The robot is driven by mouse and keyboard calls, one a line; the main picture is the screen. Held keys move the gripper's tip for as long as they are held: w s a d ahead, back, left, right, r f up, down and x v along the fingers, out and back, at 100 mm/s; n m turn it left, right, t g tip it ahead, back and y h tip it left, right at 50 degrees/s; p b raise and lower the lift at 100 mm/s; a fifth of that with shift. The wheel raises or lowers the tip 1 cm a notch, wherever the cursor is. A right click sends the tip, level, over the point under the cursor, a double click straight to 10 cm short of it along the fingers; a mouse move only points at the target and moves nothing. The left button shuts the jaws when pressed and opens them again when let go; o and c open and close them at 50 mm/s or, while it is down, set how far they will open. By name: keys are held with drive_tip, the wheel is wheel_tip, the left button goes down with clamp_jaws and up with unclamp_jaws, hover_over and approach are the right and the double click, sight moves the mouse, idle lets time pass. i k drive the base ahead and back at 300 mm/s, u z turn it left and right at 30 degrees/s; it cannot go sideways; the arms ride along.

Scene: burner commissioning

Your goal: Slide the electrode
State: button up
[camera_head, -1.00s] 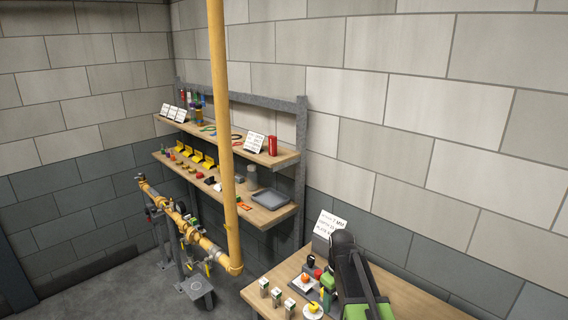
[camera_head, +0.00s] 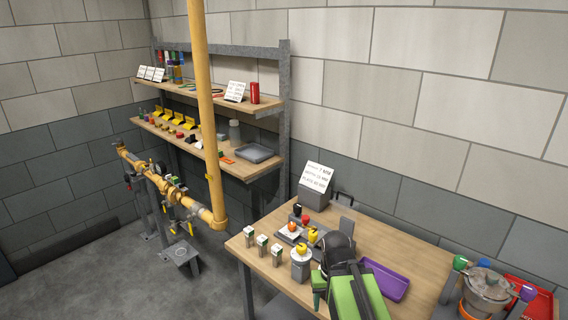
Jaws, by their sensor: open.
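My arm, black and green, reaches over the front of the wooden bench. My gripper (camera_head: 319,288) shows only in part at its left side, seems open, and holds nothing that I can see. A small fixture (camera_head: 291,236) with orange, red, black and yellow knobs lies on the bench behind and left of my arm.
A grey block with a printed card (camera_head: 316,180) stands at the bench's back. Several small boxes (camera_head: 262,244) line the left edge. A purple tray (camera_head: 388,280) lies right of my arm. A pot (camera_head: 487,290) stands far right. A yellow pipe (camera_head: 207,110) rises at left.

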sight(305, 218)
drive_tip(key=k, duration=1.15)
drive_tip(key=u, duration=0.35)
drive_tip(key=i, duration=1.25)
drive_tip(key=u, duration=0.9)
drive_tip(key=i, duration=0.45)
drive_tip(key=u, duration=0.25)
